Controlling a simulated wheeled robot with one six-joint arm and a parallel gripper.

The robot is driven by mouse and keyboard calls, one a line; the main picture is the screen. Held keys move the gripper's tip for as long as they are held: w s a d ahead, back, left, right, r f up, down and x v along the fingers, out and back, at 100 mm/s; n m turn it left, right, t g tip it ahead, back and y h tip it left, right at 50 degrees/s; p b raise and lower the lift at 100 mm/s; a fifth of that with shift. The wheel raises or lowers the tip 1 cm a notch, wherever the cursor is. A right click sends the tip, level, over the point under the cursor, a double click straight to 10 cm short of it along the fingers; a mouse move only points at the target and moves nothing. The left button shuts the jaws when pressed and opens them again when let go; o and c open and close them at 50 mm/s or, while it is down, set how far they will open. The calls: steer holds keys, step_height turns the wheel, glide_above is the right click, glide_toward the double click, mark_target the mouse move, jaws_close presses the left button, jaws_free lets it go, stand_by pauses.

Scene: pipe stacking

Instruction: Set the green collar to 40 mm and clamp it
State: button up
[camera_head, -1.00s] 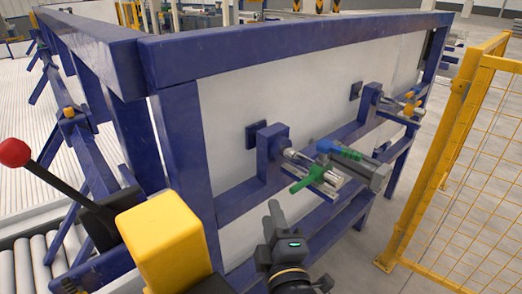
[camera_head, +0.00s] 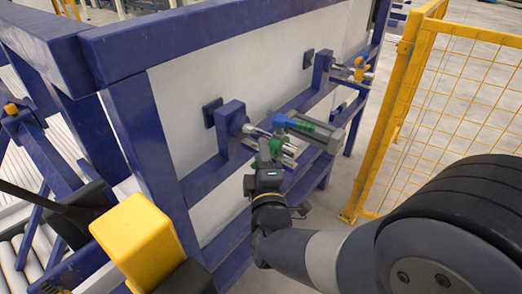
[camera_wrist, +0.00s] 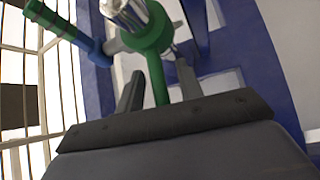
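The green collar (camera_wrist: 148,32) is a ring around a shiny metal shaft in the wrist view, with a green stem (camera_wrist: 160,85) pointing towards my gripper. My gripper (camera_wrist: 157,76) is open, one finger on each side of the stem, with a small gap visible on both sides. In the head view the collar (camera_head: 287,150) is partly hidden behind my gripper (camera_head: 267,158). I cannot read any scale on the shaft. A blue lever part (camera_head: 282,120) with a green end (camera_head: 304,126) sits just above the collar; it also shows in the wrist view (camera_wrist: 88,44).
A blue frame (camera_head: 160,140) with a white panel carries the shaft mount (camera_head: 231,125). A grey block (camera_head: 345,120) stands beside the shaft. A yellow mesh fence (camera_head: 450,100) stands to the right.

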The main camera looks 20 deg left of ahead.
steer(key=shift+w+a, duration=0.25)
steer(key=shift+w, duration=0.2)
jaws_close()
stand_by(0.4)
